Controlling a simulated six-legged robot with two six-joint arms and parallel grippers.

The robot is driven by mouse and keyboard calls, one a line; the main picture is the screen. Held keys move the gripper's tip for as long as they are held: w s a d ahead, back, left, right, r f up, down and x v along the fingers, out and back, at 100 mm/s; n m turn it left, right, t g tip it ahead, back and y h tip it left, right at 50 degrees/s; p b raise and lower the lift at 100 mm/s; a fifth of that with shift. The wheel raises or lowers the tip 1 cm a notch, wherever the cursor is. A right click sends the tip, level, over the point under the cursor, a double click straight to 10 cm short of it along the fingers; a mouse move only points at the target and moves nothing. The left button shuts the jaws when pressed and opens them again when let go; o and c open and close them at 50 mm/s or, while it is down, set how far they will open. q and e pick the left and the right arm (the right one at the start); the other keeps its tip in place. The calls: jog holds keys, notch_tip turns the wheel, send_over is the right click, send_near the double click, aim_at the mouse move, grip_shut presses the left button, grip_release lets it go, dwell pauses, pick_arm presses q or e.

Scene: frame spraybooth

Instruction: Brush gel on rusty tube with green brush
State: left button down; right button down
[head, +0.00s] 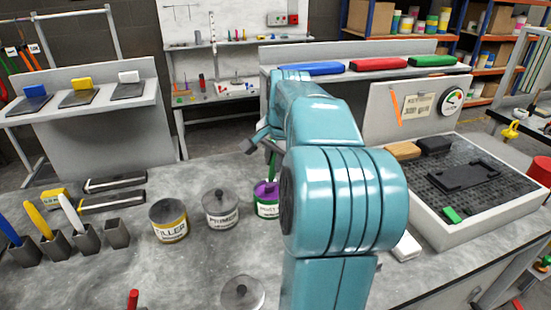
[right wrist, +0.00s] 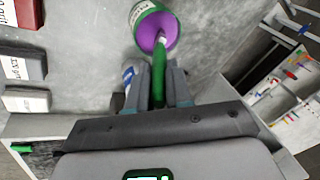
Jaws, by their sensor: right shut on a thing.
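My right gripper (head: 262,146) is shut on the green brush, above the bench behind the pots. The green brush (head: 272,166) points down at a pot with a purple top (head: 266,198), whose label is partly hidden by my teal arm. In the right wrist view the brush handle (right wrist: 159,78) sits between the two fingers (right wrist: 158,88). Its far end meets the purple top of the pot (right wrist: 154,29); I cannot tell whether the bristles are in gel. I cannot make out a rusty tube in either view. My left gripper is not in view.
Filler (head: 169,222) and primer (head: 220,209) pots stand left of the purple one. Further left are blue, yellow and white brushes in holders and an empty holder (head: 117,234). A grey lid (head: 243,293) lies in front. A tray with a black mesh (head: 452,226) is at right.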

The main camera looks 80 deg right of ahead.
notch_tip(320, 180, up, 7)
jog(key=p, duration=0.6)
dwell(0.8)
